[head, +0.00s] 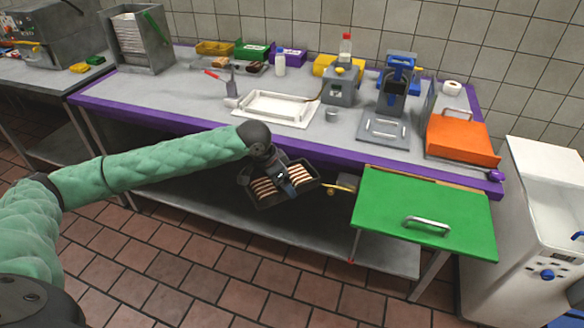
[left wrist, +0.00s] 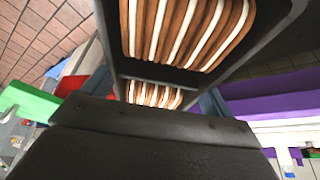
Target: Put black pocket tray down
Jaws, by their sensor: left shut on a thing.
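The black pocket tray (head: 264,201) holds brown-and-cream sandwiches in two groups, one on each side of my gripper. My left gripper (head: 283,179) is shut on the tray and holds it in the air in front of the table's purple front edge, above the lower shelf's level. In the left wrist view the tray (left wrist: 190,75) fills the upper middle, with striped sandwiches (left wrist: 185,30) in its pockets.
The grey table (head: 190,92) has a white tray (head: 268,107), a grey machine (head: 341,85), a blue press (head: 390,100) and an orange box (head: 460,138). A green drawer front (head: 415,205) juts out right of the tray. Free tabletop lies at left; the lower shelf (head: 215,205) looks bare.

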